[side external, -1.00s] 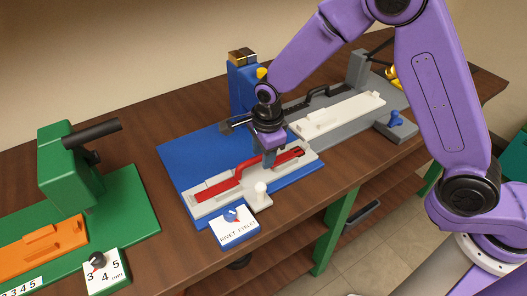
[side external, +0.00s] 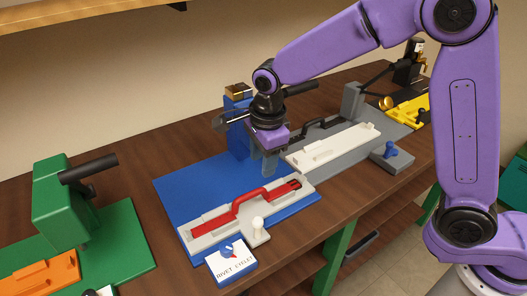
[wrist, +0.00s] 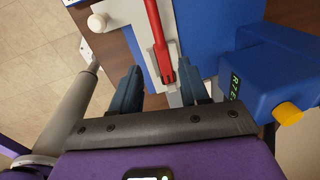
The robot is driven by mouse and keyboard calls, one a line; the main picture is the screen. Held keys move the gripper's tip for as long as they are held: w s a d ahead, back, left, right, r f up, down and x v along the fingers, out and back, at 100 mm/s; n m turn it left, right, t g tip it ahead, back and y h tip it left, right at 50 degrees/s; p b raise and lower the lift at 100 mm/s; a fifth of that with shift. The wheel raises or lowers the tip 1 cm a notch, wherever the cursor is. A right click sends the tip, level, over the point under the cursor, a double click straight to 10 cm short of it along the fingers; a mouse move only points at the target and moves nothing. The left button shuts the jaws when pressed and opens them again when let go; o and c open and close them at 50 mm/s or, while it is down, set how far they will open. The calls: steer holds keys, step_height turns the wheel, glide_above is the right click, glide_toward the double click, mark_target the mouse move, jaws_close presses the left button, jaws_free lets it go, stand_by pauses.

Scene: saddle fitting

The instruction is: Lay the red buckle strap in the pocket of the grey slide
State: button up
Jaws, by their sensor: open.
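The red buckle strap (side external: 240,204) lies lengthwise along the pale grey slide (side external: 202,234) on the blue machine's base. Its middle has a raised, handle-like arch, and its right end shows dark slots. It appears to lie within the slide's long pocket; the exact seating is too small to tell. My gripper (side external: 268,165) is open and empty, above and behind the strap's right end, clear of it. In the wrist view the strap (wrist: 157,35) runs up from between the spread fingers of my gripper (wrist: 160,85), and the slide (wrist: 142,55) shows beside it.
The blue machine (side external: 238,135) stands behind the slide, close to my gripper. A white knob (side external: 257,223) sits at the slide's front, by a "RIVET EYELET" card (side external: 231,262). A grey station with a white slide (side external: 333,147) is at right; a green machine (side external: 68,205) is at left.

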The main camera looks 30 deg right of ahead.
steer(key=shift+s+r, duration=0.15)
steer(key=shift+r, duration=0.75)
steer(key=s+d+n, duration=0.9)
steer(key=s+n, duration=0.4)
steer(key=n, duration=0.2)
steer(key=s+d+n+g, duration=0.1)
steer(key=s+d+n, duration=0.9)
steer(key=s+n, duration=0.3)
steer(key=n, duration=0.3)
steer(key=shift+s+r+y, duration=0.2)
steer(key=shift+s+y, duration=0.1)
steer(key=shift+s, duration=0.05)
stand_by(0.7)
